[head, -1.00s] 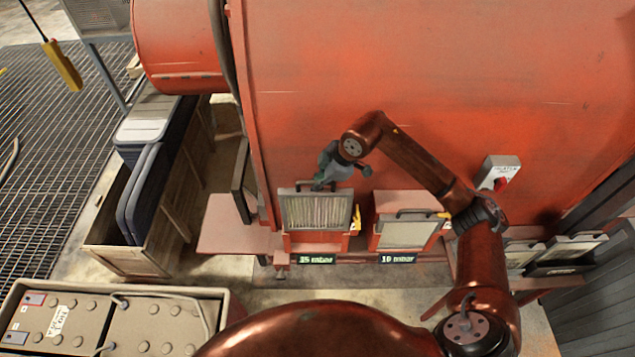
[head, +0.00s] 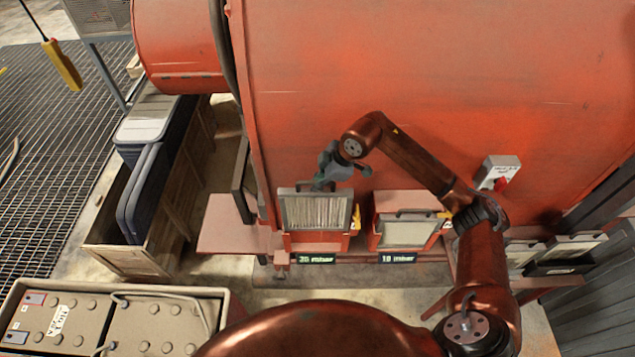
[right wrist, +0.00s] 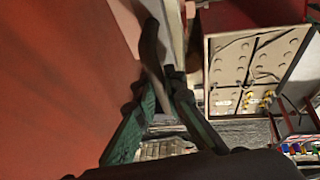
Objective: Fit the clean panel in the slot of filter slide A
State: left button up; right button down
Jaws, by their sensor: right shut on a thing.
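My right gripper (head: 325,182) is shut on the dark handle of a framed, pleated pale panel (head: 316,212). The panel stands upright at the left red slide housing (head: 318,239), whose display reads about 20 mbar. How deep the panel's lower edge sits in the slot is hard to tell. In the right wrist view the green-padded fingers (right wrist: 166,76) close on a dark bar (right wrist: 150,45). The right slide (head: 408,222) has a smooth pale panel with a dark handle and a display near 10 mbar. No slide letter is readable. My left gripper is out of view.
Two pale panels (head: 575,246) stand in a dark holder at the right. A wooden crate (head: 160,262) with dark padded panels is at left. A battery box (head: 110,325) is in front. The red engine casing (head: 420,80) rises close behind my right gripper.

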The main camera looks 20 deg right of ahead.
jog(key=b, duration=0.5)
send_over(318, 211)
jog(key=w, duration=0.1)
jog(key=shift+w+d+f, duration=0.1)
jog(key=shift+f, duration=1.95)
jog(key=shift+w+f, duration=0.1)
jog(key=shift+f, duration=1.9)
jog(key=shift+f+b, duration=1.65)
jog(key=shift+f, duration=2.2)
jog(key=c, duration=1.9)
grip_release()
jog(key=shift+c, duration=0.2)
jog(key=shift+s, duration=0.1)
